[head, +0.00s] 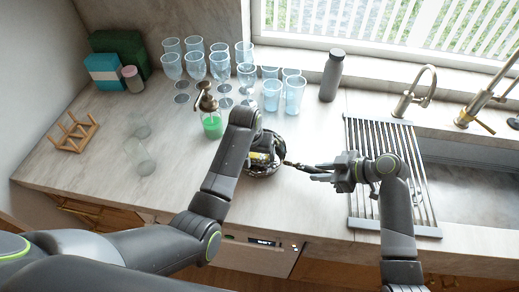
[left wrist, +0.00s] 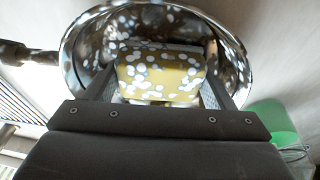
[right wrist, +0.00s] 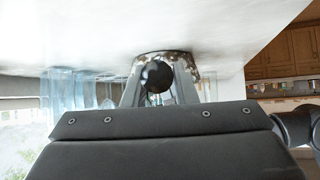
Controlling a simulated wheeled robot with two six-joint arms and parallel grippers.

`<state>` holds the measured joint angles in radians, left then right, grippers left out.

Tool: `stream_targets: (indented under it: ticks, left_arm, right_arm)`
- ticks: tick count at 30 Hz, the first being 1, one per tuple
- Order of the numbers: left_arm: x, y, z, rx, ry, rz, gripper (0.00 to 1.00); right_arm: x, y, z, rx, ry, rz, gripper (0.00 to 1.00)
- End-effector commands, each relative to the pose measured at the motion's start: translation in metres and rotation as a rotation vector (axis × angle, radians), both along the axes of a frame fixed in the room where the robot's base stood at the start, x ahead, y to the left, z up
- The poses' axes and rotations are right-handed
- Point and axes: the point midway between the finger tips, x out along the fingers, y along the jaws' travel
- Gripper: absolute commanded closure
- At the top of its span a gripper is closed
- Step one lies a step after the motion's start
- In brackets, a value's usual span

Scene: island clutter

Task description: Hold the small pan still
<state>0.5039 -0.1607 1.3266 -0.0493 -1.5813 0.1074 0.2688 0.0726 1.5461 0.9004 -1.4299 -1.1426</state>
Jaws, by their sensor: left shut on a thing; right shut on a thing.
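The small pan (head: 264,171) is dark metal and sits on the counter left of the drying rack. In the left wrist view its shiny inside (left wrist: 238,68) is dotted with white foam spots. Its dark handle (head: 297,165) points right. My right gripper (head: 316,172) is shut on the handle, whose round dark end (right wrist: 157,76) shows between the fingers in the right wrist view. My left gripper (head: 258,152) reaches down into the pan and is shut on a yellow sponge (left wrist: 160,72) covered in white spots. In the head view my left arm hides part of the pan.
A green soap bottle (head: 212,125) with a pump stands just left of the pan. Several blue glasses (head: 294,95) and a grey bottle (head: 331,76) stand behind. A slatted drying rack (head: 365,205) and sink lie right.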

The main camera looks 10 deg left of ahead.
Motion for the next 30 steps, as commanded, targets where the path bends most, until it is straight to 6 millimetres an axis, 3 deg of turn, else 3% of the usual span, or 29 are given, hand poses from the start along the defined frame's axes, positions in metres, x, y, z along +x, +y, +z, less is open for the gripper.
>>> stream_targets:
  ticks: [13, 23, 30]
  left_arm:
    - [-0.008, 0.003, -0.002, 0.001, 0.006, 0.001, 0.42]
    - [0.013, -0.003, 0.0, 0.002, 0.004, -0.001, 0.42]
    - [0.016, -0.004, 0.0, 0.001, 0.003, 0.001, 0.42]
  right_arm:
    - [0.0, 0.0, 0.0, 0.0, -0.001, 0.0, 0.97]
    - [0.0, 0.0, 0.0, 0.0, -0.002, 0.001, 0.97]
    - [0.0, 0.0, 0.0, 0.001, -0.002, 0.0, 0.97]
